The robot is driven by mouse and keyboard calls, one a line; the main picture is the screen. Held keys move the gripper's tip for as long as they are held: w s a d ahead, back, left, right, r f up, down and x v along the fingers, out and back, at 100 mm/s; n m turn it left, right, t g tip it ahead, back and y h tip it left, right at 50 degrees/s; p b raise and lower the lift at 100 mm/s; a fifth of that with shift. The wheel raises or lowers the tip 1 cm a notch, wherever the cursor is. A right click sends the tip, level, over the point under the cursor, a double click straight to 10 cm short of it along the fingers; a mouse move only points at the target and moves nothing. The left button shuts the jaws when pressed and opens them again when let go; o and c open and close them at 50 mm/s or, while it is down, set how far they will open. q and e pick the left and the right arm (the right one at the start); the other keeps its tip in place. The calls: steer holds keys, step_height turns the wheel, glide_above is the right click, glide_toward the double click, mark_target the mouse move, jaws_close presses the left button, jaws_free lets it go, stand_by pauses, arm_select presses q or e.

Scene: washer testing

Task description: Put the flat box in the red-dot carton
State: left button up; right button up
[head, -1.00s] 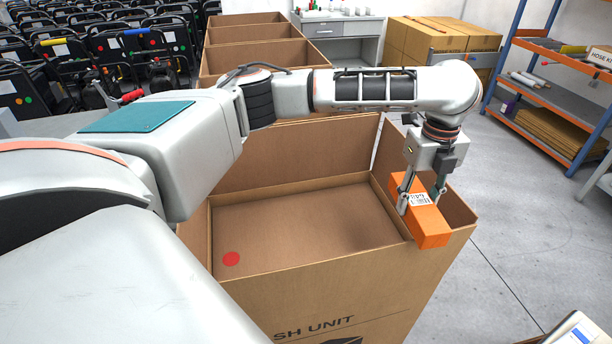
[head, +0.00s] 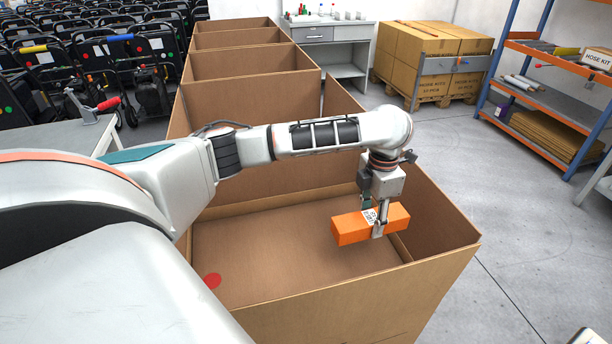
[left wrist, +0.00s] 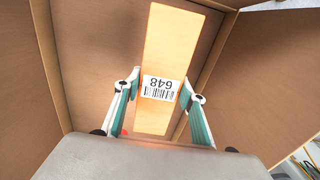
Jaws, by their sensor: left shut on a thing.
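The flat box is orange with a white barcode label. My left gripper (head: 376,218) is shut on the flat box (head: 347,229) around its middle and holds it over the open top of the red-dot carton (head: 350,299). In the left wrist view the flat box (left wrist: 172,50) lies between the two fingers of my left gripper (left wrist: 158,92), its label reading 648. The red dot (head: 212,281) is on the carton's inside floor, toward the left. The carton floor also shows below the box in the left wrist view (left wrist: 100,50). My right gripper is not seen.
More open cartons (head: 255,60) stand in a row behind. A blue and orange shelf rack (head: 545,95) stands at the right, and stacked boxes on a pallet (head: 430,55) at the back.

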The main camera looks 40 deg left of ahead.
arm_select(q)
steer(key=shift+f, duration=0.45)
step_height(320, 180, down, 14)
steer(key=b, duration=0.5)
steer(key=shift+r, duration=0.2)
steer(key=f+b, duration=0.1)
steer(key=f, duration=0.3)
steer(key=shift+s+f+b, duration=0.2)
steer(key=shift+f+b, duration=0.1)
steer(key=shift+b, duration=0.05)
steer(key=shift+w+f, duration=0.2)
steer(key=shift+f, duration=0.4)
steer(key=o, duration=1.3)
steer(key=shift+o, duration=0.3)
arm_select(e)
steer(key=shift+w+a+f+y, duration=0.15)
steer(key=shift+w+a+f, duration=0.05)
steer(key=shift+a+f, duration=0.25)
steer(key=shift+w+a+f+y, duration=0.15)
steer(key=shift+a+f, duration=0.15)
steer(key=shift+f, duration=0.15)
